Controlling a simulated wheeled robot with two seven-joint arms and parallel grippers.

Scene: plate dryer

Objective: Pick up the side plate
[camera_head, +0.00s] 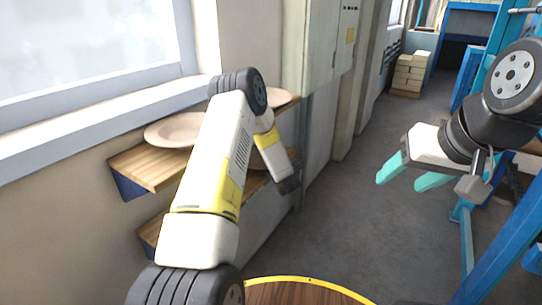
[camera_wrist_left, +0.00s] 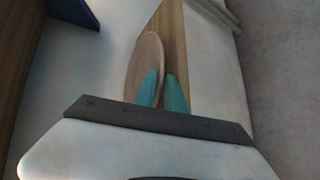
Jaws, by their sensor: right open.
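One pale plate (camera_head: 174,131) lies on the upper wooden shelf by the wall, partly behind my left arm. A second plate (camera_head: 279,97) shows farther along, mostly hidden by the arm. I cannot tell for sure which is the side plate. In the left wrist view a plate (camera_wrist_left: 145,62) lies at the teal fingertips of my left gripper (camera_wrist_left: 162,82). One finger overlaps the plate and the other is just right of its rim; the gap is narrow, and a grip is unclear. My right gripper (camera_head: 400,184) is open and empty over the floor.
The wooden shelf (camera_head: 150,167) has a lower shelf beneath it, partly hidden by my arm. A window and sill (camera_head: 100,122) are above it. A round wooden top with a yellow rim (camera_head: 300,290) is at the bottom. Blue frames (camera_head: 495,250) stand at right, near my right arm.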

